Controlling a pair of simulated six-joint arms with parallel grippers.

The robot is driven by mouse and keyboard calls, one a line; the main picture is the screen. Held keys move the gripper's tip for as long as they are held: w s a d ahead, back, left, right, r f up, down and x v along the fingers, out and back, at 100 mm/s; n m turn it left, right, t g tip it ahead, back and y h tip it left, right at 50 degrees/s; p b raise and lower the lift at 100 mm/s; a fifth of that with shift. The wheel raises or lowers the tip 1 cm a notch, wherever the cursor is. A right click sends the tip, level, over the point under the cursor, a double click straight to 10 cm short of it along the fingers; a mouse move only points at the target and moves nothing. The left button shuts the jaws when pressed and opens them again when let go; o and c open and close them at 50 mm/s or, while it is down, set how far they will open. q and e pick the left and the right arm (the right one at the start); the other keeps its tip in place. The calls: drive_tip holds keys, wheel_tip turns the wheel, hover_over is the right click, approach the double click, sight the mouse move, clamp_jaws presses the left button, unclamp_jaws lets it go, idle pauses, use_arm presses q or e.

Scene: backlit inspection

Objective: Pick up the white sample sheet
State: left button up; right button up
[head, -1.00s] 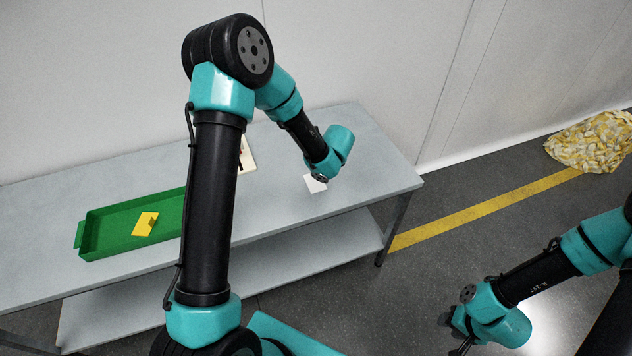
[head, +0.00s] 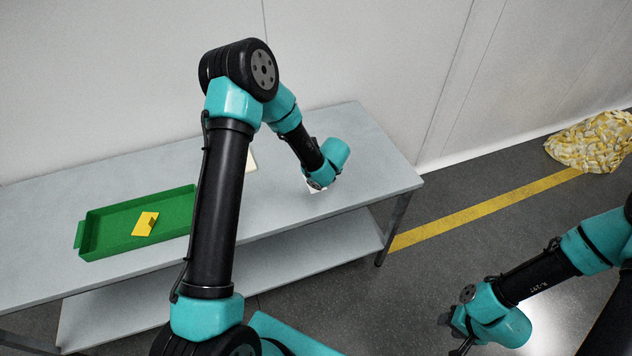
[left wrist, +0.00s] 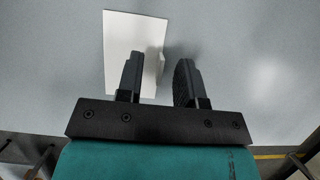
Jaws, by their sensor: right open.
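The white sample sheet (left wrist: 130,32) lies on the grey table in the left wrist view, and what looks like a small raised flap shows at its right edge. In the head view only a sliver of the sheet (head: 316,190) shows below my left wrist. My left gripper (left wrist: 158,59) is open above it. Its left finger overlaps the sheet, its right finger is beyond the right edge, and the flap lies between them. I cannot tell whether a finger touches the sheet. My right gripper (head: 456,332) is open and empty over the floor at the lower right.
A green tray (head: 88,243) holding a yellow card (head: 144,224) stands on the table (head: 375,160) at left. A pale flat object (head: 252,160) lies partly behind my left arm. The table's right end is clear. A yellow-white heap (head: 590,142) lies on the floor.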

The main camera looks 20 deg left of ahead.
use_arm(q)
drive_tip(key=shift+c, duration=0.3)
clamp_jaws()
idle(0.3)
